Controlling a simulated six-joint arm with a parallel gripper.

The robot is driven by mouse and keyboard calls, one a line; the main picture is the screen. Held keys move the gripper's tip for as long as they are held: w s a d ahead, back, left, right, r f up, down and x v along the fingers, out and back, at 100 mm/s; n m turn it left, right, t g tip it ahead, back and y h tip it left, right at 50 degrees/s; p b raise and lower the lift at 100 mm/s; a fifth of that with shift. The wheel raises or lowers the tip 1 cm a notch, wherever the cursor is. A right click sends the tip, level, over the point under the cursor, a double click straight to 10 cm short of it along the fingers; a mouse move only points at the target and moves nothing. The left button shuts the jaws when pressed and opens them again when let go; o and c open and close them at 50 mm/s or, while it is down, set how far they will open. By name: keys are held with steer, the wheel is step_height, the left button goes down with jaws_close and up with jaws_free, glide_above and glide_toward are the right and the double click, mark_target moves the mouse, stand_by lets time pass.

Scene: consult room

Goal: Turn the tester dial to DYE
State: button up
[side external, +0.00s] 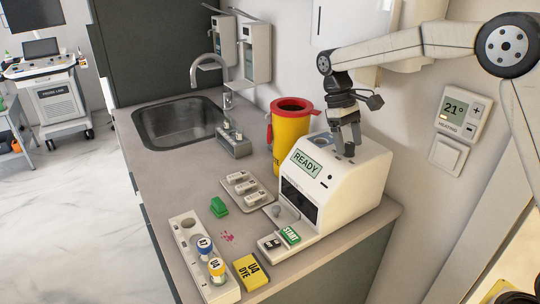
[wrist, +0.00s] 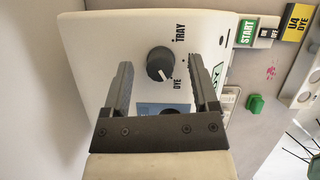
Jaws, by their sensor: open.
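The tester (side external: 340,185) is a white box with a READY screen (side external: 306,163) on its sloped front. Its dial (wrist: 160,63) is a round black knob on the top panel, seen in the wrist view between the TRAY and DYE labels. The knob's white mark is at its lower right, on the side of the DYE label (wrist: 178,85). My gripper (side external: 347,153) is over the tester's top, pointing down. In the wrist view its open fingers (wrist: 159,64) stand on either side of the dial, with gaps to it.
A yellow bin with a red rim (side external: 291,135) stands close behind the tester. A green START key (side external: 289,235) and a dark switch (side external: 270,243) are at its front. A yellow U4 DYE block (side external: 250,272), a vial rack (side external: 190,245) and a green block (side external: 219,207) lie on the counter.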

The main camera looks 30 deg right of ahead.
steer(key=v, duration=0.7)
stand_by(0.3)
stand_by(0.4)
steer(key=shift+s+a+f+t, duration=0.3)
steer(key=shift+a+f+t, duration=0.1)
steer(key=shift+a+t, duration=0.2)
steer(key=s+a+f+t, duration=0.1)
steer(key=s+a+t, duration=0.1)
steer(key=s+a+f+t+y, duration=0.1)
steer(key=s+a+f+t, duration=0.1)
steer(key=shift+f, duration=0.2)
steer(key=s+d+f+t, duration=0.1)
steer(key=s+f, duration=0.5)
steer(key=s, duration=0.1)
steer(key=s+d+f+m, duration=0.1)
steer(key=s+d+f, duration=0.1)
steer(key=s+f, duration=0.5)
steer(key=shift+s+d+t, duration=0.3)
steer(key=shift+s+t, duration=0.1)
steer(key=shift+s, duration=0.3)
